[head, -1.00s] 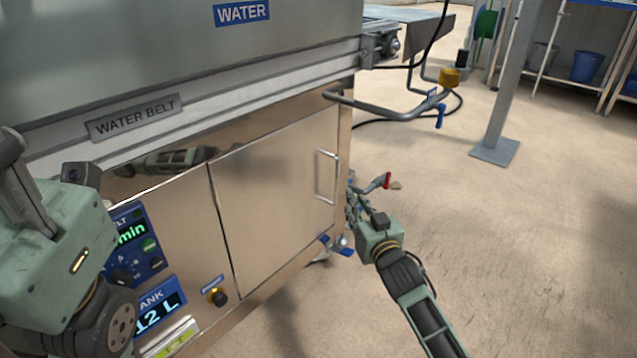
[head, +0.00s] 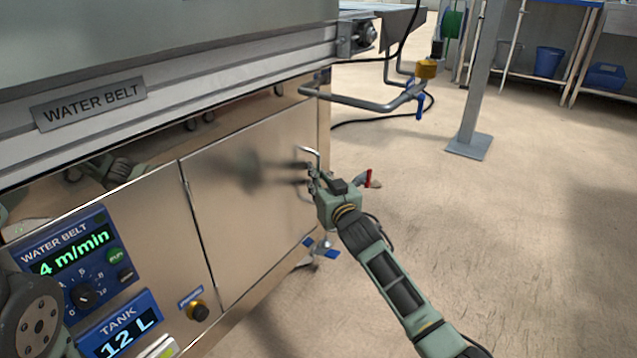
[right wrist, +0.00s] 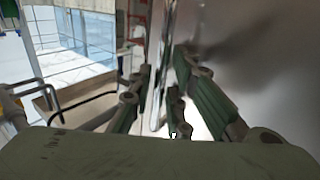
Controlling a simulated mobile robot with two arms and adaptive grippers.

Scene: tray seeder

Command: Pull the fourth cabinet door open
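The cabinet door (head: 250,200) is a flat, shiny steel panel below the water belt, and it is shut. Its upright bar handle (head: 314,155) is near the door's right edge. My right gripper (head: 307,175) is at the handle, fingers pointing at the door. In the right wrist view the handle (right wrist: 166,60) runs upright between the spread fingers (right wrist: 166,92), with gaps showing on both sides. The gripper hides the handle's lower part in the head view. My left gripper is out of view; only part of my left arm shows at the lower left.
A control panel (head: 75,262) and a tank display (head: 118,330) are left of the door. A bent grey pipe (head: 365,101) juts out above the handle. A red-handled valve (head: 368,179) is just right of my gripper. Open floor (head: 520,240) lies to the right.

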